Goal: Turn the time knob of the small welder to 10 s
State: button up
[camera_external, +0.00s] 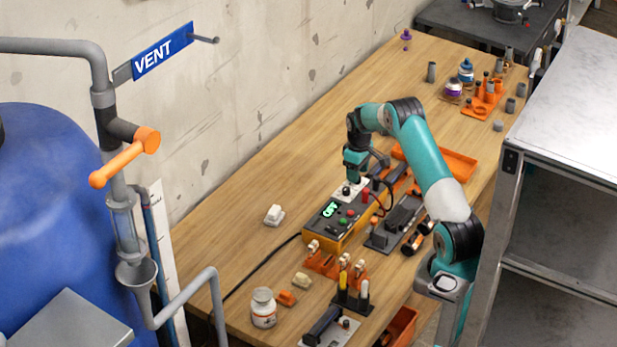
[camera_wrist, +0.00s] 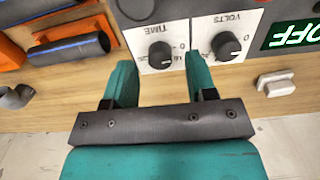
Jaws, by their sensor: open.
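The small welder (camera_external: 322,232) is an orange-and-grey box on the bench, with a lit green display reading OFF (camera_wrist: 290,35). In the wrist view, its white panel carries a black TIME knob (camera_wrist: 160,55) and, to the right of it, a black VOLTS knob (camera_wrist: 226,45). The lettering is upside down there, and the time setting is too small to read. My gripper (camera_wrist: 157,62) is open, with its teal fingertips on either side of the TIME knob in the picture. I cannot tell whether they touch it. In the external view, my gripper (camera_external: 352,178) is above the panel.
A black clamp device (camera_external: 395,222) stands to the right of the welder. A white block (camera_external: 274,215) lies to its left, also in the wrist view (camera_wrist: 275,84). An orange holder (camera_external: 335,266) and a white jar (camera_external: 263,308) are in front.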

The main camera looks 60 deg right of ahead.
jog(key=shift+f, duration=0.9)
jog(key=shift+c, duration=0.4)
jog(key=c, duration=0.8)
jog(key=shift+c, duration=0.2)
jog(key=shift+m, duration=0.3)
jog(key=m, duration=0.3)
jog(key=shift+m+b, duration=0.3)
jog(key=shift+b, duration=0.1)
jog(key=shift+m, duration=1.8)
